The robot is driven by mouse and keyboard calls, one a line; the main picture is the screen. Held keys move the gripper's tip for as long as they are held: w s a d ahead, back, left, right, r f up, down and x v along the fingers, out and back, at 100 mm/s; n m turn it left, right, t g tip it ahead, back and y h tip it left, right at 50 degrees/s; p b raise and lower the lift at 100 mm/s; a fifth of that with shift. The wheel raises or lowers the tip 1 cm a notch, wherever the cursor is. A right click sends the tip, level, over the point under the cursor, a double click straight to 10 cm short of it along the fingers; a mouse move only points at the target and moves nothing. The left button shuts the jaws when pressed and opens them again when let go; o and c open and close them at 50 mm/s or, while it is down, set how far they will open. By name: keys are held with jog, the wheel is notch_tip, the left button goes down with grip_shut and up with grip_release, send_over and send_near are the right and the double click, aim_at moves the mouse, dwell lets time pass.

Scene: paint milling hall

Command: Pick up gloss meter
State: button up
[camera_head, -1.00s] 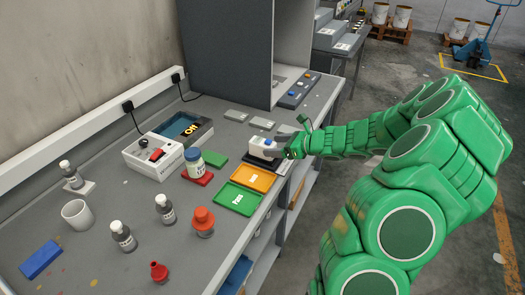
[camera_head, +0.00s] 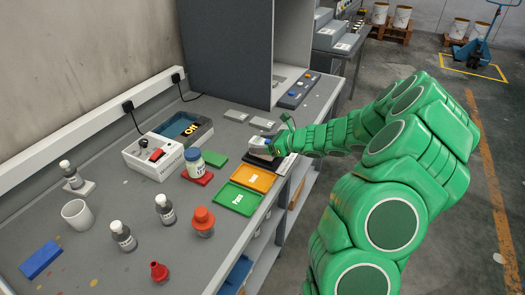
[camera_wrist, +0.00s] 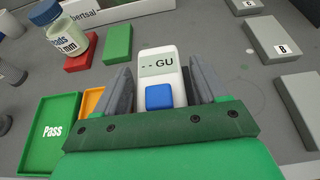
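The gloss meter (camera_wrist: 161,67) is a small white device with a display reading "-- GU" and a blue button. In the wrist view it sits between the two grey fingers of my gripper (camera_wrist: 162,82). A narrow gap shows between each finger and its sides, so the gripper looks open around it.
The green Pass tray (camera_head: 238,199) and an orange tray (camera_head: 255,179) lie just in front. A jar (camera_head: 195,162) stands on a red block to the left. Grey lettered plates (camera_wrist: 272,38) lie to the right in the wrist view. Bottles and a mug (camera_head: 77,213) stand farther left.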

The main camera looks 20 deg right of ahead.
aim_at(263, 142)
jog(key=c, duration=1.2)
jog(key=shift+r, duration=0.5)
notch_tip(263, 142, up, 2)
jog(key=shift+r, duration=0.1)
jog(key=s+r, duration=0.3)
jog(key=s, duration=0.1)
jog(key=s+a+r, duration=0.1)
jog(key=s+r, duration=0.2)
jog(key=s, duration=0.2)
jog(key=s+r, duration=0.3)
jog(key=s, duration=0.1)
jog(key=shift+s+a+r, duration=0.35)
jog(key=shift+s+r, duration=0.05)
